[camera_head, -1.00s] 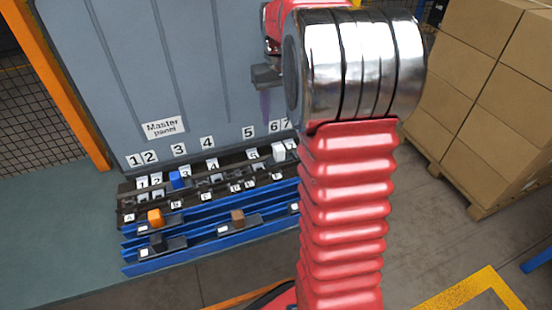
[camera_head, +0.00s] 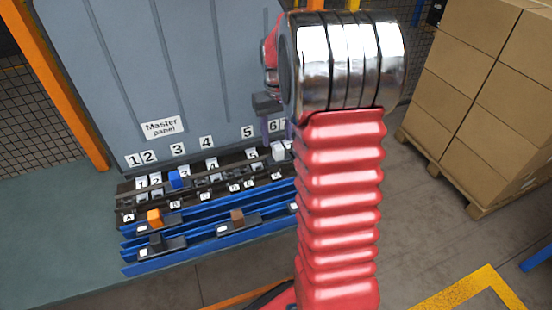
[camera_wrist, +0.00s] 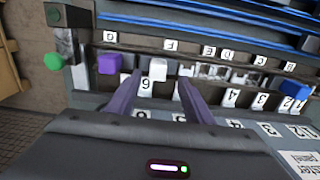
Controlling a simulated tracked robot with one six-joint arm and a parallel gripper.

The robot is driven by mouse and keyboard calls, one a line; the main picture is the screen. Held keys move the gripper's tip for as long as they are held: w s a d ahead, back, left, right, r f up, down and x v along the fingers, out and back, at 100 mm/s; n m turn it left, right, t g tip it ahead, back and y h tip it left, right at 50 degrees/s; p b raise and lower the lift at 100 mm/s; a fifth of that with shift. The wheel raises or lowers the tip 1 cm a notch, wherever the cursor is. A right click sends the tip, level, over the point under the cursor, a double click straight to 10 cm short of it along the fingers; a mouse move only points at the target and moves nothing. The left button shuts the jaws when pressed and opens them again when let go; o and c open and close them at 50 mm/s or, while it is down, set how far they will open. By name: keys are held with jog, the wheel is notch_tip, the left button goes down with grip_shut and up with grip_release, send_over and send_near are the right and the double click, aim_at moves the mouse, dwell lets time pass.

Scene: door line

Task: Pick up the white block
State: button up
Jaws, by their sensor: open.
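The white block (camera_head: 279,151) stands on the dark rail at the foot of the grey panel, near the label 6, left of my arm in the head view. In the wrist view the white block (camera_wrist: 158,69) lies ahead of and between the fingertips of my gripper (camera_wrist: 158,82). The purple fingers are apart and empty. In the head view my gripper (camera_head: 266,122) is above the white block, partly hidden by my arm. I cannot tell how far the fingertips are from the block.
A purple block (camera_wrist: 109,64) is close beside the white one, and a green block (camera_wrist: 53,61) sits further left. A blue block (camera_head: 176,179) stands along the rail. Orange (camera_head: 154,217) and brown (camera_head: 237,216) blocks sit on blue shelves. Boxes (camera_head: 480,90) are stacked at right.

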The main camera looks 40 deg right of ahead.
aim_at(278, 147)
jog(key=shift+f, duration=0.25)
jog(key=shift+d+f, duration=0.2)
jog(key=shift+f, duration=2.4)
jog(key=shift+c, duration=0.2)
grip_shut()
